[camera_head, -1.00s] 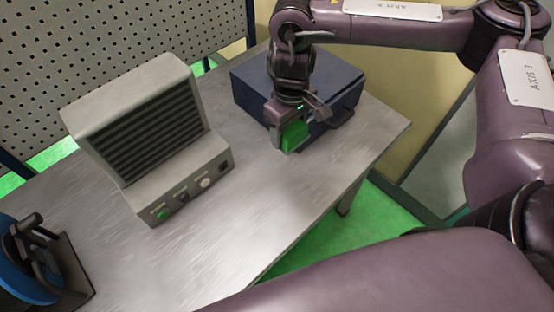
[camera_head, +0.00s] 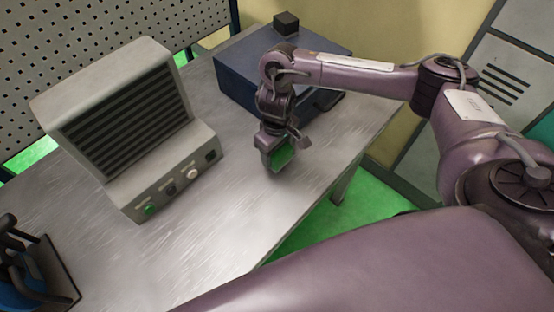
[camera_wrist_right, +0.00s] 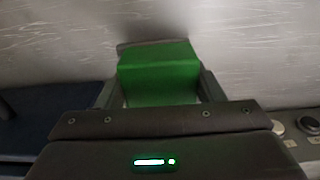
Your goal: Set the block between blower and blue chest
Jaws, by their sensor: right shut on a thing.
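The green block (camera_head: 281,157) is between the fingers of my right gripper (camera_head: 277,158), which is shut on it. The block also fills the middle of the right wrist view (camera_wrist_right: 160,72). It is over the metal table, between the blower and the blue chest, nearer the table's front edge; I cannot tell whether it touches the table. The grey blower (camera_head: 125,125), with a dark grille and a row of knobs, stands to the left. The blue chest (camera_head: 240,77) stands behind and to the right, partly hidden by my right arm. My left gripper is not in view.
The metal table (camera_head: 215,225) is clear in front of the blower. A blue round device with dark handles (camera_head: 25,275) stands at the lower left. A small dark cube (camera_head: 286,22) sits on the chest. A perforated panel (camera_head: 80,45) stands behind.

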